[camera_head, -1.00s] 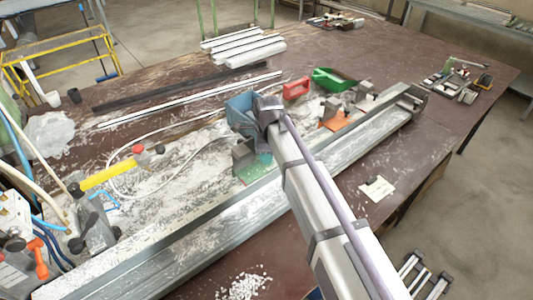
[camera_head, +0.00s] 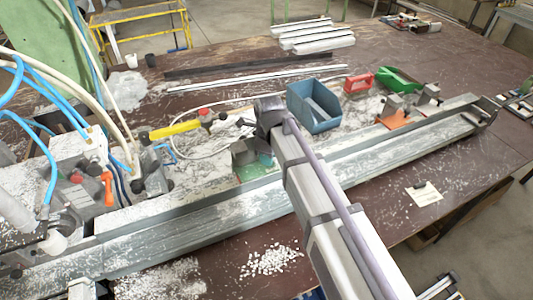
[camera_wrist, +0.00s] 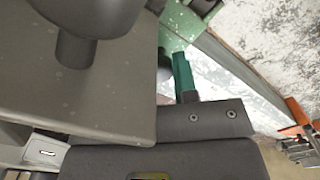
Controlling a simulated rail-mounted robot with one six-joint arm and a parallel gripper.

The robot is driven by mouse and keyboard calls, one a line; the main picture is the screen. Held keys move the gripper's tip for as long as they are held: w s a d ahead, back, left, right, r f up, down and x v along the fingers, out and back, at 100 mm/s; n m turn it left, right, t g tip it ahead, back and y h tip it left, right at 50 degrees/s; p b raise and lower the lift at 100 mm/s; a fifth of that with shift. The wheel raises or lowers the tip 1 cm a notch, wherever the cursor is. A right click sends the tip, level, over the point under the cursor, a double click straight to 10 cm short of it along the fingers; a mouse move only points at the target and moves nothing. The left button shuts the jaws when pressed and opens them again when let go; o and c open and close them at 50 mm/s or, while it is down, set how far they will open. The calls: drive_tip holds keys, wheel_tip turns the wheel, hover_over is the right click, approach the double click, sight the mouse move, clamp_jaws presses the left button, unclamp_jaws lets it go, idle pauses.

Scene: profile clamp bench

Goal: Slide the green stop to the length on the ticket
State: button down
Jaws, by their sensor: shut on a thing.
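The green stop (camera_head: 257,171) sits on the long grey metal profile rail (camera_head: 200,215), about mid-length in the head view. My gripper (camera_head: 262,150) is down at it, its fingertips mostly hidden by my arm. In the wrist view a green upright part of the stop (camera_wrist: 184,75) stands between the grey gripper parts, and my gripper is shut on it. The white ticket (camera_head: 423,194) lies on the brown bench in front of the rail at the right; its writing is too small to read.
An orange stop (camera_head: 398,118) stands farther right along the rail. Behind it are a blue bin (camera_head: 313,105), a red box (camera_head: 358,83) and a green scoop (camera_head: 400,79). A yellow-handled tool (camera_head: 175,130) and hoses lie left. White chips (camera_head: 270,260) cover bench areas in front.

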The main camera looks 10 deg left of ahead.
drive_tip(key=c, duration=0.9)
unclamp_jaws()
wheel_tip(320, 180, up, 11)
drive_tip(key=p, duration=1.1)
drive_tip(key=shift+f, duration=0.15)
